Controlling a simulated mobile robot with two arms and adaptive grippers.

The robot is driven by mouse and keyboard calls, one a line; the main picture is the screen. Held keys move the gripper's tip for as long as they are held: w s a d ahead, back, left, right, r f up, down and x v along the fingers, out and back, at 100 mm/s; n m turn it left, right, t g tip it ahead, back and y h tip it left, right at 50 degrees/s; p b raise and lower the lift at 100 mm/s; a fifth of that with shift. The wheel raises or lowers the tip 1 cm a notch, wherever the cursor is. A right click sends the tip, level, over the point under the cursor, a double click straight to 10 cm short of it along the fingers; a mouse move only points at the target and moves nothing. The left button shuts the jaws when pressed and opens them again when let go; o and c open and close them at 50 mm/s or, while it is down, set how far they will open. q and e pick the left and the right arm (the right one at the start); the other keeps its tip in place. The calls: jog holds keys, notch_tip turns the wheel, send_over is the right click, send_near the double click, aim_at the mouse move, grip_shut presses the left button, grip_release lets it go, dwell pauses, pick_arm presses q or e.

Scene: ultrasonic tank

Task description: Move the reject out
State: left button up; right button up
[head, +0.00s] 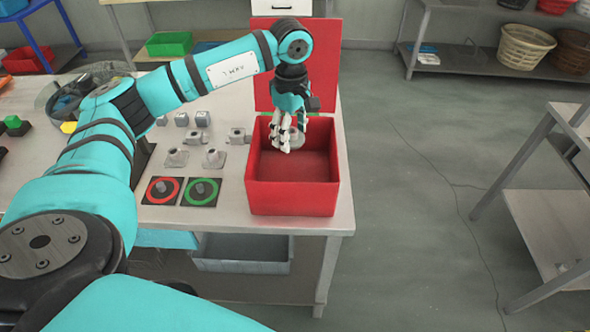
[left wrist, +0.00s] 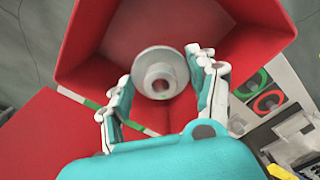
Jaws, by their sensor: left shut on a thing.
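My left gripper (head: 288,142) points down inside the mouth of the open red box (head: 292,198) at the table's right end. It is shut on a grey round flanged metal part (head: 298,138). In the left wrist view the part (left wrist: 150,82) shows its round face and central hole between the two fingertips (left wrist: 163,85), with the red box walls (left wrist: 85,45) around it. The part appears held above the box floor; its exact height is hard to tell. The visible floor of the box is bare. My right gripper is out of view.
Several grey metal parts (head: 213,158) stand left of the box. Nearby lie a red-ringed pad (head: 162,190) and a green-ringed pad (head: 201,192). A tall red panel (head: 325,70) rises behind the box. Open floor (head: 410,180) lies right of the table.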

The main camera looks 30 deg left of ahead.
pick_arm(q)
jog(key=o, duration=0.9)
jog(key=shift+c, duration=0.2)
jog(key=o, duration=0.4)
jog(key=shift+o, duration=0.2)
notch_tip(320, 180, up, 12)
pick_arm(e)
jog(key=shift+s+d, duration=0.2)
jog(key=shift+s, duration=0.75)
